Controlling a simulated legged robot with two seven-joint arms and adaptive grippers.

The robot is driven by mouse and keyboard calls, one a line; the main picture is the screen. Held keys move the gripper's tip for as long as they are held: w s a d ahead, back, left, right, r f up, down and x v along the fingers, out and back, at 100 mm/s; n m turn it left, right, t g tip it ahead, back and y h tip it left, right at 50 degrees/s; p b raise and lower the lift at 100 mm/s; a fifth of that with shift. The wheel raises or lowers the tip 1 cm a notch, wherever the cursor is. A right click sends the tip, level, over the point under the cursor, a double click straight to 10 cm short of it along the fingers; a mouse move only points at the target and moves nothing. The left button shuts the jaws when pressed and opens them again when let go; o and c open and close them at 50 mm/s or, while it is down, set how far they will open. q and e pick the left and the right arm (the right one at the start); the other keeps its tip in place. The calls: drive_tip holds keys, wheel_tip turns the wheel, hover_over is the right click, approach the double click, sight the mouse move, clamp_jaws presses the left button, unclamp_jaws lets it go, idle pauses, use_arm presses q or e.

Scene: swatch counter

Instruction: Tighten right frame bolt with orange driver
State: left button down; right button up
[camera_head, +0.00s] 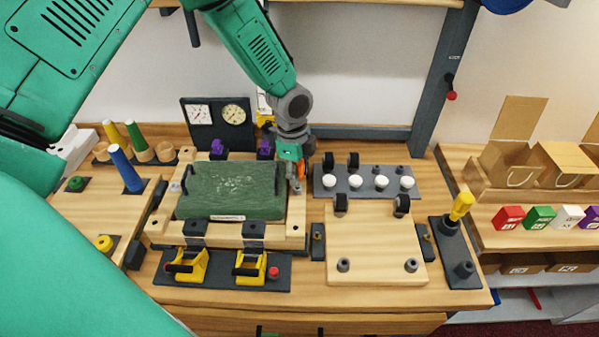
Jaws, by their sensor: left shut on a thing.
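My left gripper (293,172) reaches down from the top of the view and is shut at the right edge of the wooden frame (296,215). A small orange part, the orange driver (302,169), shows at its fingers; most of it is hidden by the gripper. The gripper's tip is beside the frame's back right side, and the right frame bolt is hidden or too small to make out. A dark green block (230,190) sits inside the frame. My right gripper is not in view.
Two yellow clamps (250,268) stand on a dark strip in front of the frame. A dark rack with white knobs (381,182) and a pale board (375,240) are to the right. A yellow-handled tool (461,206) stands upright farther right. Colored cones (126,168) stand at the left.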

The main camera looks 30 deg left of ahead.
use_arm(q)
drive_tip(key=c, duration=1.4)
unclamp_jaws()
drive_tip(key=shift+s, duration=0.1)
drive_tip(key=shift+c, duration=0.2)
